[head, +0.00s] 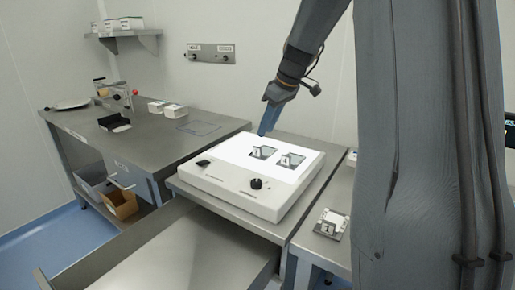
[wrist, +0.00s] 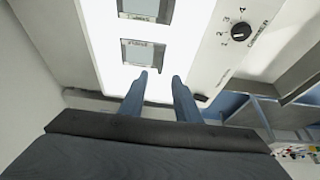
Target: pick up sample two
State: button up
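Two small framed samples lie on the lit top of the white light box: a left one (head: 263,153) and a right one (head: 290,160). Their labels are too small to read, so I cannot tell which is sample two. In the head view my gripper (head: 263,132) points down at the light box's back edge.
The light box (head: 230,190) has a black knob (head: 256,184) on its front; the knob (wrist: 241,31) also shows in the wrist view. A piece marked 1 (head: 331,224) lies on the right bench. A steel bench (head: 140,140) at left holds a black tray (head: 114,123) and small boxes.

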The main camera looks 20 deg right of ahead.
jog(key=shift+p+x, duration=1.15)
jog(key=shift+x, duration=2.8)
jog(key=shift+a, duration=0.1)
grip_shut()
